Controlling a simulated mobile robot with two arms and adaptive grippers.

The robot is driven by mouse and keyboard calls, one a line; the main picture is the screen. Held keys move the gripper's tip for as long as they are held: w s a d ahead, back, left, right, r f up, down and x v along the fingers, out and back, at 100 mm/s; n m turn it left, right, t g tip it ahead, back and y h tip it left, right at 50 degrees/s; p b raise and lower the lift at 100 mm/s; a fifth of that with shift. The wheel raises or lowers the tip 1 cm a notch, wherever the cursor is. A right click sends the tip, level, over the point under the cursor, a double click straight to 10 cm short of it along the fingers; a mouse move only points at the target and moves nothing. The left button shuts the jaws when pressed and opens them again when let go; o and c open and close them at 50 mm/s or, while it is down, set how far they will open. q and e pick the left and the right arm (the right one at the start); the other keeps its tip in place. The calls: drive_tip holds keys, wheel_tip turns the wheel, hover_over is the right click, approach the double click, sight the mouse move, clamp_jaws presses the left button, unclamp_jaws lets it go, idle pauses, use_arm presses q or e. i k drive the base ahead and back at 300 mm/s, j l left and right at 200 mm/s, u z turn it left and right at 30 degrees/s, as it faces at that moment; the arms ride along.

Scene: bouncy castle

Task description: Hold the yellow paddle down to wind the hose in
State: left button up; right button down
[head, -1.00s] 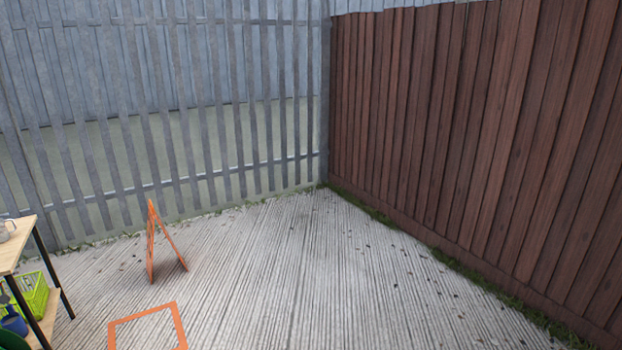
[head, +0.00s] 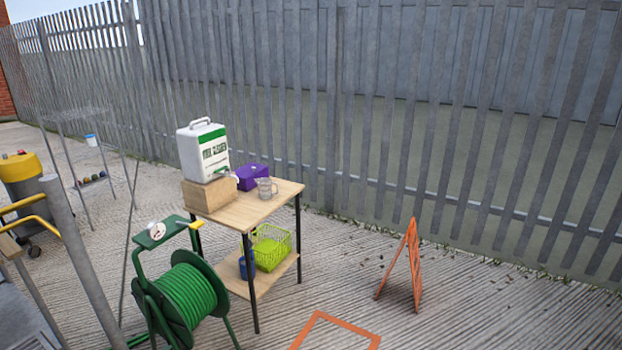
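A green hose reel (head: 186,296) stands on a green frame at the lower left of the head view, with green hose wound on its drum. A small yellow piece (head: 196,224), which looks like the paddle, sticks out at the top right of the frame. A green plate (head: 160,233) with a round white dial or knob on it sits at the top of the frame. Neither of my grippers is in view, and nothing is seen touching the reel. The reel's lower part is partly cut off by the picture's bottom edge.
An orange A-board (head: 403,268) stands right. Grey posts and yellow rails are at left.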

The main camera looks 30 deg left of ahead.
sight(196, 225)
drive_tip(key=i+j+u, duration=0.1)
drive_tip(key=u, duration=0.35)
drive_tip(key=i+u, duration=0.25)
drive_tip(key=u, duration=0.2)
drive_tip(key=i+u, duration=0.15)
drive_tip(key=u, duration=0.25)
drive_tip(key=i+u, duration=0.15)
drive_tip(key=u, duration=0.3)
drive_tip(key=i+l+u, duration=0.15)
drive_tip(key=u, duration=0.3)
drive_tip(key=i+l+u, duration=0.25)
drive_tip(key=u, duration=0.2)
drive_tip(key=i, duration=0.1)
